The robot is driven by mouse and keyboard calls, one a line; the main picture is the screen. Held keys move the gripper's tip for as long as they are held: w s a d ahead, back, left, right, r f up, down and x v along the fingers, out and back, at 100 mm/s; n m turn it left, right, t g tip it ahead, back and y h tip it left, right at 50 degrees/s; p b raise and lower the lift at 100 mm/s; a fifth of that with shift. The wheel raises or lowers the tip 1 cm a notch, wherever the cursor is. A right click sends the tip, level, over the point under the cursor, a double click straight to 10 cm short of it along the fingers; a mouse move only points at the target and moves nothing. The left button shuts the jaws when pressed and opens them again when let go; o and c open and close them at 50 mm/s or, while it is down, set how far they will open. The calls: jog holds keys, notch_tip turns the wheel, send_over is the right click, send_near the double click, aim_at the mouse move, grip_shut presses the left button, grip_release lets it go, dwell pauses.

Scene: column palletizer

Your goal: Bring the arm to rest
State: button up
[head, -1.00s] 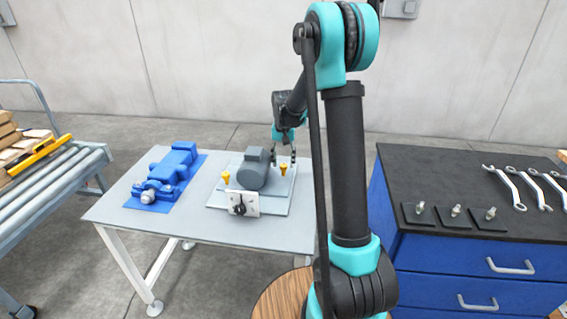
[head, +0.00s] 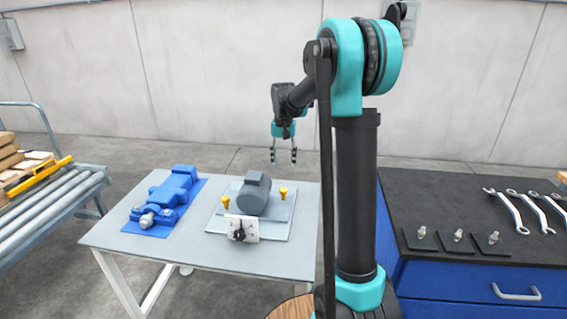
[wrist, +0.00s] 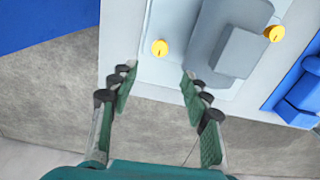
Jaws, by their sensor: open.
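My gripper (head: 283,155) hangs in the air above and behind the grey worktable (head: 270,262), its fingers pointing down. It is open, with nothing between its fingers. In the wrist view my gripper (wrist: 155,85) has its two green-padded fingers apart, over the table's edge and the concrete floor. My arm is raised and bent, with its upper joint high in the head view.
On the table are a grey motor (head: 254,193) on a plate, two yellow-topped pegs (head: 283,192), a white switch block (head: 241,228) and a blue pump (head: 168,197). A blue cabinet (head: 440,285) with wrenches (head: 512,212) stands right, a roller conveyor (head: 50,205) left.

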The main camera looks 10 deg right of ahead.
jog(key=s+d+f+n+t, duration=0.1)
jog(key=s+f, duration=0.3)
jog(key=s, duration=0.6)
jog(key=s+d+f+n+t, duration=0.1)
jog(key=s+f, duration=0.2)
jog(key=s, duration=0.7)
jog(key=s+d+f+n+t, duration=0.1)
jog(key=s+f, duration=0.3)
jog(key=s, duration=0.7)
jog(key=shift+d+f+t, duration=0.35)
jog(key=shift+d+t, duration=0.15)
jog(key=shift+t, duration=0.1)
